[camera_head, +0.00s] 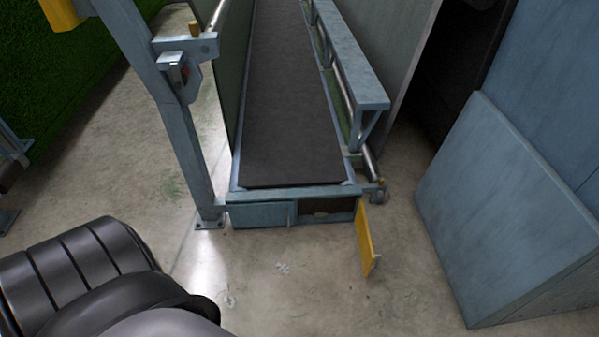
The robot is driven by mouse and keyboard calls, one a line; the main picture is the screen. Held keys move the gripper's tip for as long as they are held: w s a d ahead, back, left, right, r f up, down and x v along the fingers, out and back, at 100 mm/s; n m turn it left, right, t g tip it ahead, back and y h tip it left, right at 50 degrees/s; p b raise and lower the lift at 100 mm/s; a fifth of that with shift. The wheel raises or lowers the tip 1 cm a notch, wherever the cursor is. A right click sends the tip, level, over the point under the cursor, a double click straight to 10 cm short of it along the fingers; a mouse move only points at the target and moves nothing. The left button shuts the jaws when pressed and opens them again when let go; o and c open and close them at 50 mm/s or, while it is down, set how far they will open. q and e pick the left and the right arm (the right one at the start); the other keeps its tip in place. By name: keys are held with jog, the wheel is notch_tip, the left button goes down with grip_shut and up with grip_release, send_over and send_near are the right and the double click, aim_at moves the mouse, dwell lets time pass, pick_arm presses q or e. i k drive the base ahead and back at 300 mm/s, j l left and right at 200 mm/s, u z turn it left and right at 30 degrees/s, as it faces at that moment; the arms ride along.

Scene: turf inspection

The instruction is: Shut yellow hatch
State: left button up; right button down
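The yellow hatch (365,239) stands open at the near end of a conveyor. It is a small upright panel at the right side of a dark opening (327,208) low in the conveyor's end, and it sticks out toward me. A grey-blue panel (262,215) covers the left part of that end. A small pale thing shows in the dark opening, too small to make out. Neither of my grippers is in view.
The conveyor's dark belt (293,100) runs away from me between rails. A blue-grey post (165,90) stands at its left, and a large sloped blue-grey block (500,215) at the right. The concrete floor (300,285) before the hatch is clear.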

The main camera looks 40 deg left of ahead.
aim_at(368, 256)
jog(key=i+l+u, duration=0.1)
jog(key=i+u, duration=0.15)
jog(key=u, duration=0.2)
jog(key=i+l+u, duration=0.2)
jog(key=u, duration=0.2)
jog(key=i+l+u, duration=0.2)
jog(key=u, duration=0.25)
jog(key=i+l+u, duration=0.1)
jog(key=l+u, duration=0.3)
